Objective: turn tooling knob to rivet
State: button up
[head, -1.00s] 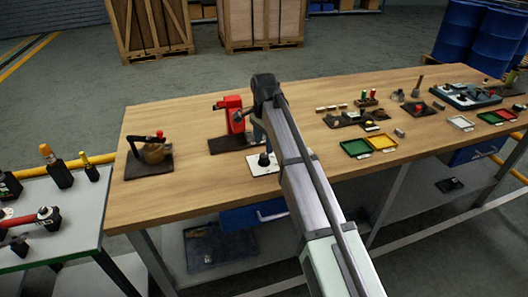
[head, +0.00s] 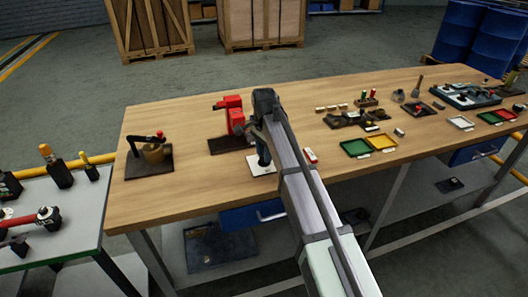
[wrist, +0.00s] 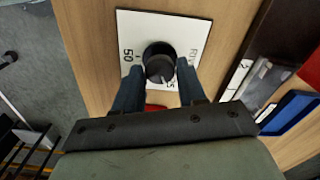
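The tooling knob (wrist: 160,66) is dark and round, on a white square plate (wrist: 190,22) on the wooden bench. In the wrist view the plate carries a "50" mark left of the knob and partly hidden lettering starting "RIV" on the right. My gripper (wrist: 160,72) is open, with one blue-grey finger on each side of the knob and small gaps seeming to show. I cannot tell whether either finger touches it. In the head view my gripper (head: 264,158) is over the plate (head: 258,168) and hides most of the knob.
A red tool (head: 230,113) on a dark base stands just behind my gripper. Another device (head: 153,153) stands on the left of the bench. A small red-and-white block (head: 310,155) lies right of my arm. A green tray (head: 356,148) and small parts lie farther right.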

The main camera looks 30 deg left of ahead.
jog(key=c, duration=0.6)
jog(key=shift+n, duration=0.3)
jog(key=n, duration=1.1)
jog(key=shift+n, duration=0.3)
jog(key=o, duration=1)
